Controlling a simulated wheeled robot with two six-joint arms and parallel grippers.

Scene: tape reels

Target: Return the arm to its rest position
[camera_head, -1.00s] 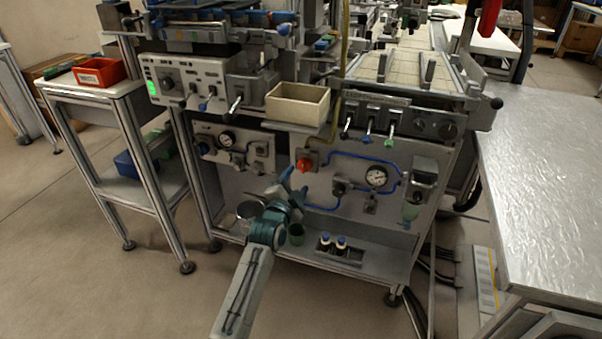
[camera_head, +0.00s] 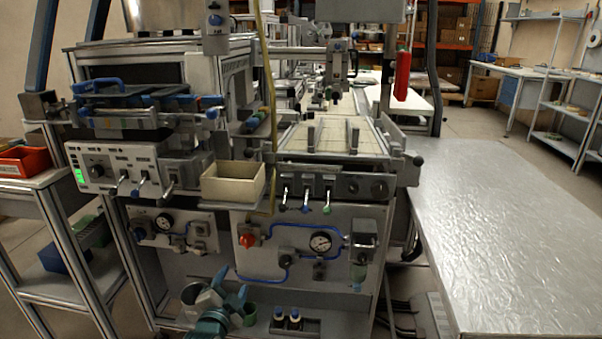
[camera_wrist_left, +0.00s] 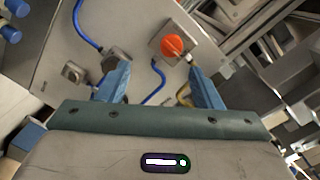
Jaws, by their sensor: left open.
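My left gripper (camera_head: 230,284) shows low in the head view, with its blue fingers spread. It is in front of the lower panel of the machine, and most of the arm behind it is cut off by the bottom edge. In the left wrist view the gripper (camera_wrist_left: 160,72) is open, with nothing between its two blue fingers. The machine's panel, with a red knob (camera_wrist_left: 172,46) and blue hoses, lies beyond the fingers. My right gripper is not in view.
The machine front carries a cream bin (camera_head: 233,183), levers and a gauge (camera_head: 320,241). A silver-topped table (camera_head: 500,240) stands at the right. A side cart with a red bin (camera_head: 24,161) is at the left.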

